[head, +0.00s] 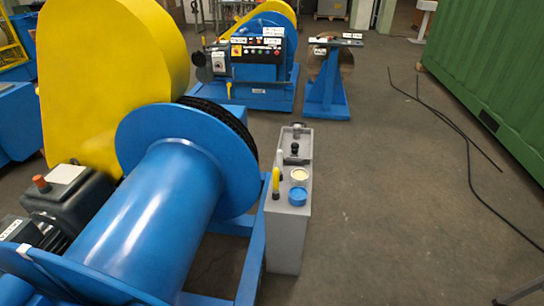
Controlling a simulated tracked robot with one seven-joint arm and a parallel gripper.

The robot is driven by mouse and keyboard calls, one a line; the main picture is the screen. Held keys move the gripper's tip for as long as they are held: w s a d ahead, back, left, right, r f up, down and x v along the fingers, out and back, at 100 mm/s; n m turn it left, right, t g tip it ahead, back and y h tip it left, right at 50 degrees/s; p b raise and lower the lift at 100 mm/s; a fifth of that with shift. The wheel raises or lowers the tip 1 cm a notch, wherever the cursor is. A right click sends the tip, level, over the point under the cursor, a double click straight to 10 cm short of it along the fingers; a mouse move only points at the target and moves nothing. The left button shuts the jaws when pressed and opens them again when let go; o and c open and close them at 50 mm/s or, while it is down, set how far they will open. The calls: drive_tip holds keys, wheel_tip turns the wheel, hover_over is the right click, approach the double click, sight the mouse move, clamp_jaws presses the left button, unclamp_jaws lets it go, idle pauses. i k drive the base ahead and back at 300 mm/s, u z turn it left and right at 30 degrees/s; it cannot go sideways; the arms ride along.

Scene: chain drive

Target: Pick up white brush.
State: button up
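A slim white upright handle (280,158), which looks like the white brush, stands at the left side of the top of a grey box-shaped stand (287,238). Its lower end is partly hidden, and its bristles cannot be made out. A yellow handle (276,180) stands just in front of it. A blue round lid or cup (298,196) and an open round tin with cream contents (299,174) are to the right of the handles. My gripper is not in view.
A large blue drum (155,225) with a flange and a yellow guard (105,80) stand close left of the grey stand. Black cables (445,118) lie on the floor at right, by a green container (500,70). Floor right of the stand is clear.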

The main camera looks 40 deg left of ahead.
sight(280, 153)
drive_tip(key=u, duration=0.4)
drive_tip(key=i, duration=1.1)
drive_tip(key=u, duration=0.9)
drive_tip(key=i, duration=0.6)
drive_tip(key=u, duration=0.4)
drive_tip(key=k, duration=0.75)
drive_tip(key=u, duration=0.25)
drive_tip(key=i, duration=0.75)
drive_tip(key=z, duration=0.15)
